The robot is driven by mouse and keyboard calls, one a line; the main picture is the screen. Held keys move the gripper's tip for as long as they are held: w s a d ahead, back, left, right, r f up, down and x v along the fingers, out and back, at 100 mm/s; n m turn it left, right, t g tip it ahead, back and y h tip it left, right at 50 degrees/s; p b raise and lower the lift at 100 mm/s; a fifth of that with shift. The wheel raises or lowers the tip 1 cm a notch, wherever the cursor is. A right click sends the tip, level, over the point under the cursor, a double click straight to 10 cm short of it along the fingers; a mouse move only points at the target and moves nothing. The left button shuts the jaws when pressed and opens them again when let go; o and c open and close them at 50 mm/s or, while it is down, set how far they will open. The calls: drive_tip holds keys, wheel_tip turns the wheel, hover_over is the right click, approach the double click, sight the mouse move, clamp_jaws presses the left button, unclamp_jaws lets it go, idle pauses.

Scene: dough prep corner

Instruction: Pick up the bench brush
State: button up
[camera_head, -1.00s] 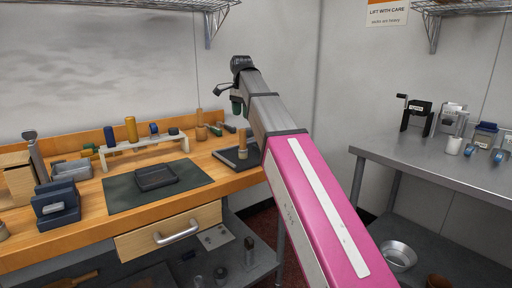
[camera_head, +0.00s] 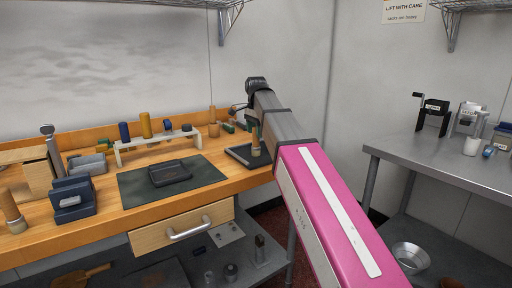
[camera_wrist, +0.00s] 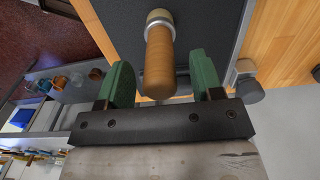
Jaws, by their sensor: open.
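In the wrist view, a round wooden handle with a pale collar (camera_wrist: 158,62), seemingly the bench brush, points up towards the camera between my gripper's fingers. My gripper (camera_wrist: 163,80) is open, with one green finger on each side of the handle and a visible gap on both sides. In the head view the wooden handle (camera_head: 255,143) stands upright on a dark tray (camera_head: 238,154) at the right end of the wooden bench. My fingers are largely hidden there by my arm. The brush's lower end cannot be made out.
A dark mat (camera_head: 130,188) with a shallow dark pan (camera_head: 170,173) lies left of the tray. A small rack (camera_head: 160,139) with several upright handles stands behind. Another wooden-handled thing (camera_head: 12,210) is at far left. A steel table (camera_head: 440,165) stands at right.

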wheel_tip(320, 180, down, 2)
drive_tip(key=c, duration=1)
drive_tip(key=shift+r, duration=0.1)
